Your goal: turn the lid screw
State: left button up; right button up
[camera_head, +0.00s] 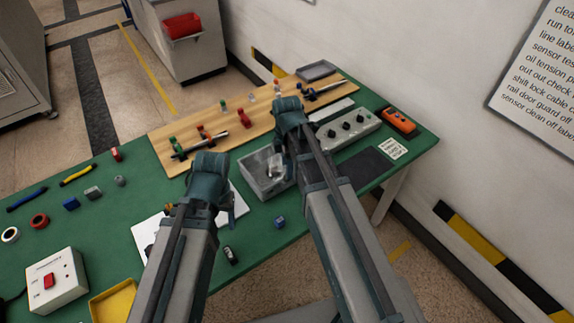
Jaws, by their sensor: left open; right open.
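A grey metal box (257,184) stands on the green table, between my two arms. Its right part is hidden behind my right arm, and a pale shape shows on its top. I cannot make out the lid screw at this size. My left gripper (207,172) is open, left of the box and above a white sheet (148,232). My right gripper (289,112) is open, above and beyond the box, in front of the wooden board. The fingertips of both are largely hidden by their own wrists. I see nothing held in either.
A wooden board (225,125) with small coloured parts lies along the back. A grey panel with black knobs (347,131) and an orange device (398,121) stand at right. A red-switch box (50,281), yellow tray (114,300) and several loose parts lie at left.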

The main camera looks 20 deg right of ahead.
pick_arm(q)
notch_tip(320, 180, up, 10)
jog(key=p, duration=0.8)
jog(key=shift+p, duration=0.4)
pick_arm(e)
notch_tip(320, 180, up, 10)
pick_arm(q)
jog(key=shift+f, duration=0.1)
pick_arm(e)
jog(key=shift+f, duration=0.1)
